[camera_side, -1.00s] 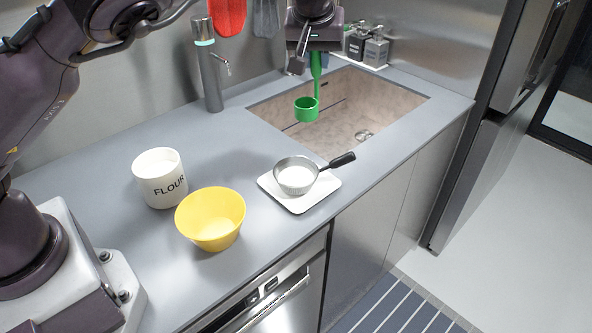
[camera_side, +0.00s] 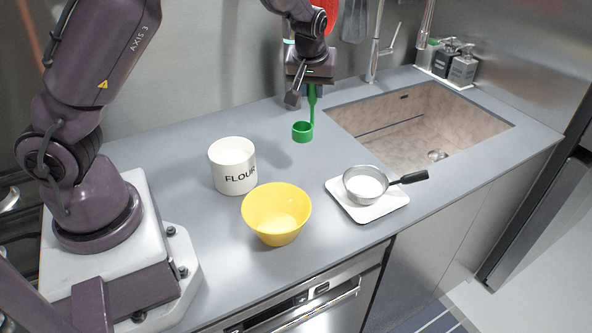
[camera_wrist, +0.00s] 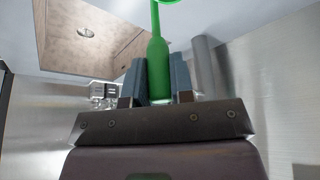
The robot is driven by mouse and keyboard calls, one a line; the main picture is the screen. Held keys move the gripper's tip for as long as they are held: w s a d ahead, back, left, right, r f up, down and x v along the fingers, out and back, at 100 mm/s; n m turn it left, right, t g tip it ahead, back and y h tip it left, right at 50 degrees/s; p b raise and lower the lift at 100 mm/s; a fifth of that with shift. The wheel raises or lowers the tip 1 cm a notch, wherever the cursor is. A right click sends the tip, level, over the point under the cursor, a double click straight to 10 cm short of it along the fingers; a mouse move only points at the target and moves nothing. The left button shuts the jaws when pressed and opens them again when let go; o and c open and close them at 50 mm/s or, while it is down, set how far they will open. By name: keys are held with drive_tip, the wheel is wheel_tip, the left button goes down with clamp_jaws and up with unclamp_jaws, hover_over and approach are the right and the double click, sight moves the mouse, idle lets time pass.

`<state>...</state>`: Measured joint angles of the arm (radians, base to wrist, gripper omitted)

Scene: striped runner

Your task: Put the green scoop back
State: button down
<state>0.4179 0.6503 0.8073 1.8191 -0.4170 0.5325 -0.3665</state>
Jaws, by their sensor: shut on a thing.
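The green scoop (camera_side: 302,131) hangs from my gripper (camera_side: 312,88) with its round cup at the bottom. My gripper is shut on the upper end of the scoop's handle. The cup is above the grey counter, left of the sink and behind the flour canister; I cannot tell its exact height or whether it holds anything. In the wrist view the green handle (camera_wrist: 157,62) stands between the two fingers of my gripper (camera_wrist: 158,85), and the cup is mostly cut off at the top edge.
A white FLOUR canister (camera_side: 232,167) and a yellow bowl (camera_side: 276,216) stand in front. A metal pan (camera_side: 364,186) with white contents sits on a white tray (camera_side: 391,203). The sink (camera_side: 425,115), tap (camera_side: 375,62) and soap bottles (camera_side: 463,67) are right. Red and grey items hang behind.

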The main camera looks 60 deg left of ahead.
sight(304, 128)
drive_tip(key=shift+s+a+f+m, duration=0.15)
drive_tip(key=shift+s+f+m, duration=0.25)
drive_tip(key=shift+s+f, duration=0.65)
drive_tip(key=f, duration=0.3)
drive_tip(key=shift+w+a+f, duration=0.1)
drive_tip(key=shift+w+a, duration=0.05)
drive_tip(key=shift+w, duration=0.05)
drive_tip(key=shift+f, duration=2.45)
drive_tip(key=c, duration=1)
unclamp_jaws()
